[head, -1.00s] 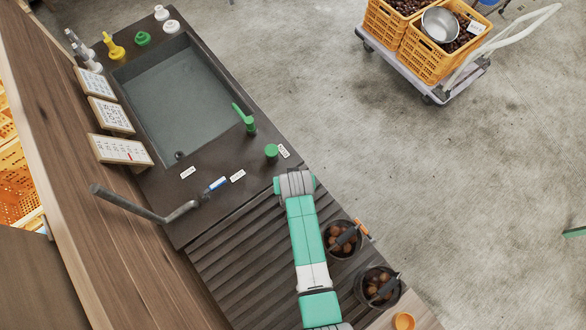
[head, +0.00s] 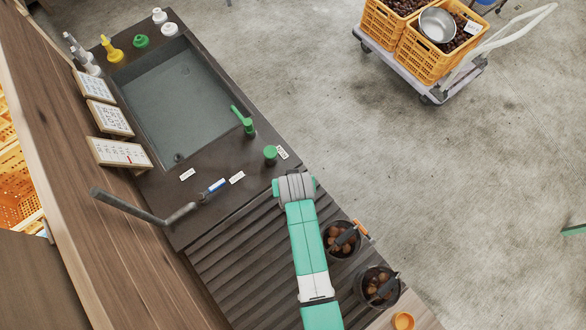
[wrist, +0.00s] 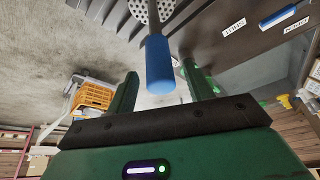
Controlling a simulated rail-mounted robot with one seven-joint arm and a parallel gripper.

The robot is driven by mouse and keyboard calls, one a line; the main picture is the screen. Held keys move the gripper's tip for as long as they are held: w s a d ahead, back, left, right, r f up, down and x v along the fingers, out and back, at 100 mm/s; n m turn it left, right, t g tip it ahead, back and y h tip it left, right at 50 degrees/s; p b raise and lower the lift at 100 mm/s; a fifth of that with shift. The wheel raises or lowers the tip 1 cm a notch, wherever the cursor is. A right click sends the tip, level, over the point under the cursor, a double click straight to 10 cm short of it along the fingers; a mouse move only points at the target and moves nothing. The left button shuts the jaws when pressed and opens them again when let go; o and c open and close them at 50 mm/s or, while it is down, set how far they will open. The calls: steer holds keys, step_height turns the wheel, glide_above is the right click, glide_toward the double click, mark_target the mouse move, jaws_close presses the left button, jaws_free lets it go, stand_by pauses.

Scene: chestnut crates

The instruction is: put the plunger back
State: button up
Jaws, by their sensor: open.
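A tool with a thick blue handle (wrist: 160,68), a grey shaft and a pale perforated disc shows in the wrist view; it looks like the plunger. Its handle end points toward my gripper (wrist: 162,85) and lies in line with the gap between the two green fingers. The fingers stand apart on either side, and I cannot tell how deep the handle lies between them. In the head view my green and white arm hides the gripper and this tool.
A dark counter holds a sink (head: 180,100), a green tap (head: 243,121), a green knob (head: 270,153), a blue-handled item (head: 214,188) and small labels. Two dark pots of chestnuts (head: 343,256) (head: 391,302) stand right of my arm. A trolley (head: 437,91) with orange crates stands on open floor.

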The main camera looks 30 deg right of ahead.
steer(key=v, duration=0.8)
steer(key=shift+r, duration=0.35)
